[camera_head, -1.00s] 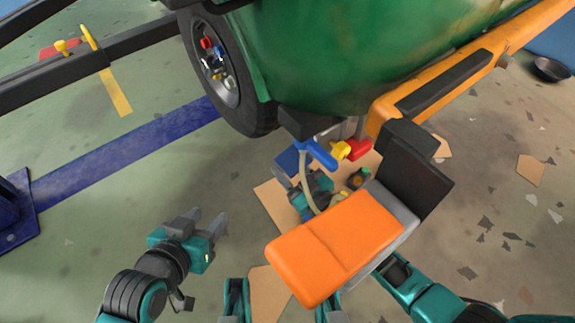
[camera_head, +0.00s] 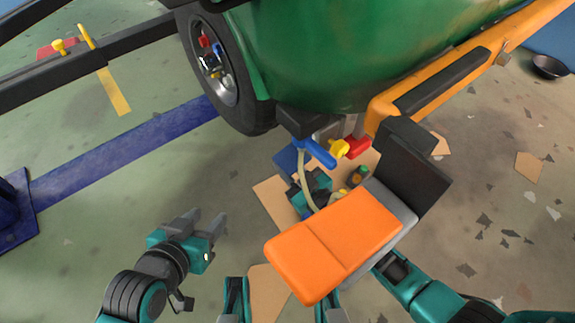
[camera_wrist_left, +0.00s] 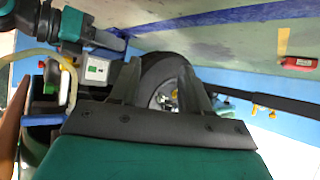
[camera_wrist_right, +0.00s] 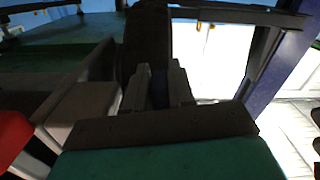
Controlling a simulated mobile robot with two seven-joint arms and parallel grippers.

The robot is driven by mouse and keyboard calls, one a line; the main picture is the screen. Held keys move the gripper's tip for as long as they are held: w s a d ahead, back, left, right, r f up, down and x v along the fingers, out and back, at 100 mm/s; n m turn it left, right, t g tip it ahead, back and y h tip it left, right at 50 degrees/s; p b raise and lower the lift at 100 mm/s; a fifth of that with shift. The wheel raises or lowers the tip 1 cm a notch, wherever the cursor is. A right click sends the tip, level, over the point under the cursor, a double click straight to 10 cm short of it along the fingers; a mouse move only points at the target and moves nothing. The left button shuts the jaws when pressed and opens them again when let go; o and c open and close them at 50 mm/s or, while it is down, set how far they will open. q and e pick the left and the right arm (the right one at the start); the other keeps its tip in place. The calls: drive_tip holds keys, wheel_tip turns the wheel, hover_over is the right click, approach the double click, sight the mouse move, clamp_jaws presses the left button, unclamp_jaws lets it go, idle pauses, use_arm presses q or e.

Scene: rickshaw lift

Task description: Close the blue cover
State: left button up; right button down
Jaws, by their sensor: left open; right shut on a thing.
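The blue cover (camera_head: 287,159) is a small blue panel under the green tank, left of the blue lever. My right gripper (camera_head: 293,186) is beside it, largely hidden by the orange seat. It is shut on what looks like the blue cover; the grip itself is hard to see. In the right wrist view, the right gripper's fingers (camera_wrist_right: 158,86) are close together with something dark blue between them. My left gripper (camera_head: 205,224) is open and empty above the floor at the lower left. Its spread fingers (camera_wrist_left: 158,88) show in the left wrist view.
A blue lever (camera_head: 318,153), yellow and red (camera_head: 358,148) valve handles and a pale hose hang under the green tank (camera_head: 350,60). The orange seat (camera_head: 335,245) blocks the view. A black wheel (camera_head: 228,75) is at the upper left. Floor around the left gripper is clear.

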sight(284, 164)
drive_tip(key=shift+s+a+r+m+p, duration=0.15)
drive_tip(key=shift+r+m+p, duration=0.25)
drive_tip(key=shift+m, duration=0.25)
drive_tip(key=shift+a+r+m+p, duration=0.1)
drive_tip(key=shift+r+m+p, duration=0.2)
drive_tip(key=shift+m+p, duration=0.3)
drive_tip(key=r+m, duration=0.1)
drive_tip(key=m, duration=0.1)
drive_tip(key=m+p, duration=0.1)
drive_tip(key=shift+s+a+r+m+p, duration=0.1)
drive_tip(key=shift+a+r+m+p, duration=0.05)
drive_tip(key=shift+r+m+p, duration=0.2)
use_arm(q)
drive_tip(key=shift+s+a+r+y, duration=0.15)
drive_tip(key=shift+a+r, duration=0.15)
drive_tip(key=shift+r, duration=0.15)
drive_tip(key=shift+s+a+r+y, duration=0.1)
drive_tip(key=shift+a+r+y, duration=0.05)
drive_tip(key=shift+a+r, duration=0.2)
use_arm(e)
drive_tip(key=shift+r+m, duration=0.1)
drive_tip(key=shift+m, duration=0.3)
use_arm(q)
drive_tip(key=shift+d, duration=0.1)
use_arm(e)
drive_tip(key=c, duration=1)
unclamp_jaws()
drive_tip(key=shift+c, duration=0.2)
use_arm(q)
drive_tip(key=shift+r, duration=0.1)
